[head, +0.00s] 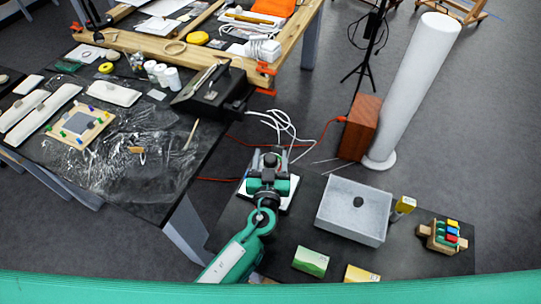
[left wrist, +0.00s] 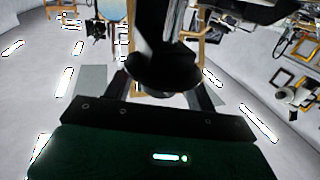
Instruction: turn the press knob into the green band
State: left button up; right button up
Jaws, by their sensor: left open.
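My left gripper (head: 269,160) reaches in from the bottom and is over a press with a white base (head: 293,192) on the dark bench. The gripper is open. A dark round knob (head: 270,159) shows between its fingers. In the left wrist view the black knob (left wrist: 163,76) fills the middle, with a finger on each side; I cannot tell whether they touch it. The green band and any pointer on the press cannot be made out. My right gripper is not in view.
A grey tray (head: 327,222) with a dark lump stands right of the press. White cables (head: 281,124) run behind. A wooden box (head: 359,127) stands beyond.

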pick_arm(q)
jog(key=c, duration=1)
